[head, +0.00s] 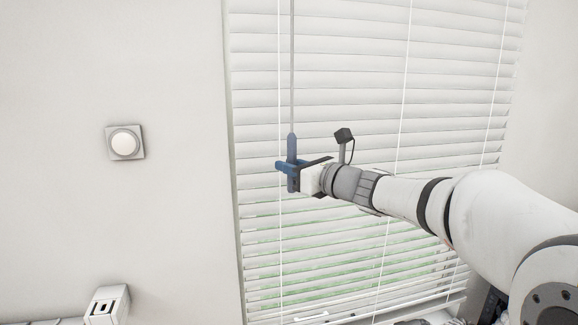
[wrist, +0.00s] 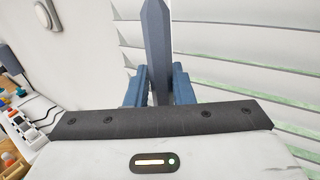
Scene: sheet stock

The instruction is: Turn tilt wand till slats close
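The tilt wand (head: 292,147) hangs upright at the left side of the window blind, a thin grey rod with a thicker blue-grey handle. My gripper (head: 290,167) is at the handle, with its blue fingers on either side of it. In the wrist view the handle (wrist: 156,50) rises between the two fingers (wrist: 159,85), which appear closed on it; the contact itself is partly hidden by the gripper body. The blind's slats (head: 370,90) look nearly shut in the upper part. Lower slats (head: 340,270) show narrow gaps with green behind them.
A round white dial (head: 124,143) on a square plate is on the wall to the left. A white device (head: 107,305) stands at the lower left. Thin white cords (head: 402,90) run down the blind. In the wrist view, a cluttered surface (wrist: 30,110) shows at the left.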

